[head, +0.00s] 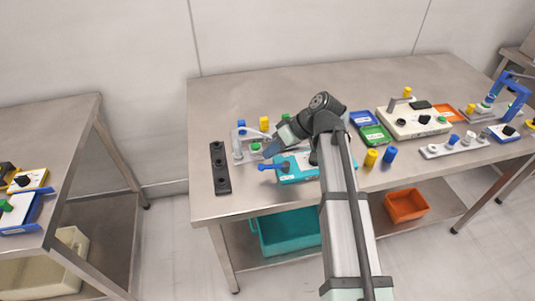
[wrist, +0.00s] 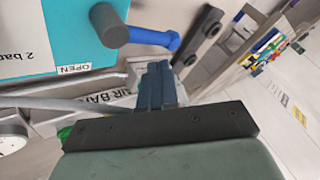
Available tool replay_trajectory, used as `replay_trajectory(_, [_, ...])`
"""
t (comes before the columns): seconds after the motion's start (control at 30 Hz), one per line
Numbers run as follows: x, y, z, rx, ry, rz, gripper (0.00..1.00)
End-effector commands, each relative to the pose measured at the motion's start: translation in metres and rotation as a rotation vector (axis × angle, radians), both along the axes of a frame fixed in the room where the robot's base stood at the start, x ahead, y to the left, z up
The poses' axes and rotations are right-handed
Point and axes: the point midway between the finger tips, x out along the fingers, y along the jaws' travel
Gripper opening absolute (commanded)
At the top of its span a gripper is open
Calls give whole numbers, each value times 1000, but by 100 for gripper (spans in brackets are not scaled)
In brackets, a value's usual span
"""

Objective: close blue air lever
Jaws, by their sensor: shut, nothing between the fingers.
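The blue air lever (head: 268,167) sticks out to the left from the teal box (head: 287,178) on the table. In the wrist view the blue lever (wrist: 155,39) extends from a dark round pivot on the teal box (wrist: 55,40), near a label reading OPEN. My gripper (head: 271,150) is shut and empty, just behind the lever in the head view. In the wrist view my gripper (wrist: 157,72) has its fingers together, close to the lever with a small gap showing in the picture. My arm hides part of the teal box in the head view.
A black bar (head: 219,168) with round knobs lies to the left. A clear fixture with a hose (head: 240,143) stands behind the lever. Yellow (head: 371,158) and blue (head: 390,155) cylinders, trays and a cream box (head: 414,121) are to the right. The table's front left is clear.

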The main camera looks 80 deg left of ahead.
Motion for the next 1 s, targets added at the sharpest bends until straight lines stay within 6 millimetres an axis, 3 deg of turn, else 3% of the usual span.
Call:
replay_trajectory(0.5, [60,-16,73,1,-1,-2,0])
replay_trajectory(0.73, [70,-20,86,-1,0,-1,0])
replay_trajectory(1.0, [72,-21,88,-1,0,-1,0])
